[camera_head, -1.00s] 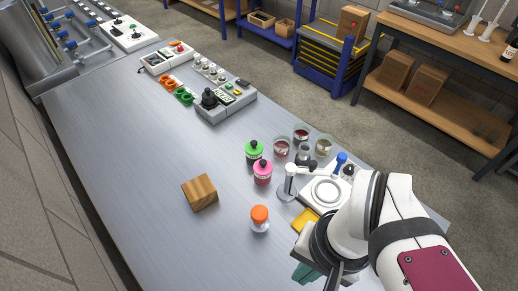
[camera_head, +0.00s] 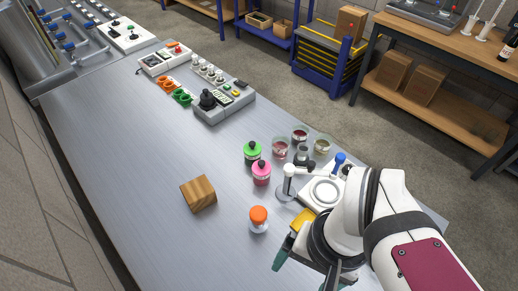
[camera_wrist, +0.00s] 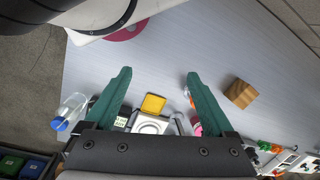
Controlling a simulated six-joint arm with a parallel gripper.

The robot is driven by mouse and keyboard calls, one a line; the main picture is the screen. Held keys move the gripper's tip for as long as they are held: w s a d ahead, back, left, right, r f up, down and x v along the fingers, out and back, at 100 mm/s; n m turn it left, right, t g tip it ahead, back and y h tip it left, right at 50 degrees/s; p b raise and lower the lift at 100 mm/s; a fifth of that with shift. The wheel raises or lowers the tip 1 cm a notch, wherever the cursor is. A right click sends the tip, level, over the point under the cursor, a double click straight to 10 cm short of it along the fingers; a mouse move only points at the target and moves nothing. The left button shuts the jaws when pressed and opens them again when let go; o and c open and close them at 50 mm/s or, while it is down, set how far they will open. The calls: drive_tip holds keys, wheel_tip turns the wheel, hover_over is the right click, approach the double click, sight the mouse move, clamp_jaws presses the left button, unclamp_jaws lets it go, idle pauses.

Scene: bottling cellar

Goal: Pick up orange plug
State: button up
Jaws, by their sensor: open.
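The orange plug (camera_head: 259,213) sits upright on top of a small clear and white vessel (camera_head: 258,227) on the table, just left of my gripper in the head view. My gripper (camera_head: 309,272) is open and empty, with its teal fingers spread near the lower edge of that view. In the wrist view my gripper (camera_wrist: 158,75) shows both fingers apart with bare table between their tips. A sliver of orange (camera_wrist: 187,92) shows beside the right finger there, mostly hidden by it.
A wooden block (camera_head: 198,194) lies left of the plug. Pink (camera_head: 261,172) and green (camera_head: 252,152) capped bottles stand behind it. A white stand (camera_head: 287,187), a yellow pad (camera_head: 302,220) and a white scale-like device (camera_head: 325,191) are close to my arm. The table's left front is clear.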

drive_tip(key=w+f+n+g+h, duration=0.2)
drive_tip(key=n+h, duration=0.3)
drive_tip(key=n, duration=0.3)
drive_tip(key=n+t+h, duration=0.7)
drive_tip(key=n+t, duration=0.5)
drive_tip(key=n, duration=1.2)
approach(258, 221)
drive_tip(key=w+a, duration=0.2)
drive_tip(key=x, duration=1)
drive_tip(key=s+x, duration=0.1)
drive_tip(key=x, duration=0.4)
drive_tip(key=shift+d+f, duration=0.35)
clamp_jaws()
